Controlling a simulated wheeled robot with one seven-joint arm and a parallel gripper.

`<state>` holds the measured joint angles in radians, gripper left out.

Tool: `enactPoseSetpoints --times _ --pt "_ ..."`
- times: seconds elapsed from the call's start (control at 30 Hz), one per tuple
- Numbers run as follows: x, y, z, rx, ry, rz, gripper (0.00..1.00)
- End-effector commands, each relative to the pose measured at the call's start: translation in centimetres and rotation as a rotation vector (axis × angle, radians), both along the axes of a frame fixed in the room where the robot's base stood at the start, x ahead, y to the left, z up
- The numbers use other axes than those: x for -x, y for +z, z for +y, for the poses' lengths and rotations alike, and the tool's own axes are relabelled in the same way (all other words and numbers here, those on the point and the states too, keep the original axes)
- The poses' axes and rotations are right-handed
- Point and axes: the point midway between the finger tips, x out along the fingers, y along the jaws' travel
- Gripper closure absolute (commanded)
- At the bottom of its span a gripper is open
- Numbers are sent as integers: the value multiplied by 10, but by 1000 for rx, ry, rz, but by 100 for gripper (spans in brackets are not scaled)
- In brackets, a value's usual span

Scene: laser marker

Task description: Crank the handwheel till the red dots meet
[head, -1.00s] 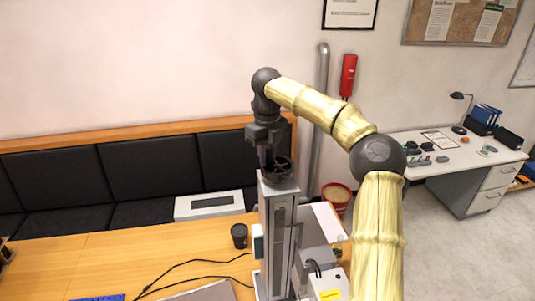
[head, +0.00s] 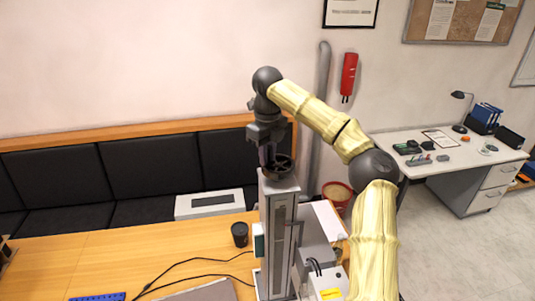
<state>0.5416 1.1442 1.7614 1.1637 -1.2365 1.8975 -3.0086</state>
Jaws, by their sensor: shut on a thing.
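The handwheel (head: 281,170) is a dark spoked wheel lying flat on top of the tall grey column of the laser marker (head: 281,235). My gripper (head: 268,160) points down at the wheel's left side and is shut on the wheel's crank handle, which its fingers mostly hide. The marker stands upright on the wooden table (head: 110,262). The red dots are not visible in this view, and the laser head's underside is hidden.
A black cup (head: 239,234) stands left of the column. A grey box with a yellow label (head: 330,290) is at the column's right. A black bench (head: 145,165) runs behind.

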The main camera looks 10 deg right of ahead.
Motion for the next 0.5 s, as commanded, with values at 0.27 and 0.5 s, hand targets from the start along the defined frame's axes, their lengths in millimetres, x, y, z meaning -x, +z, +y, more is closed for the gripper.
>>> enactPoseSetpoints --times 0.27,0.5 --pt "0 -1 -1 1 -1 4 60" --pt "0 -1 0 2 -4 1 60"
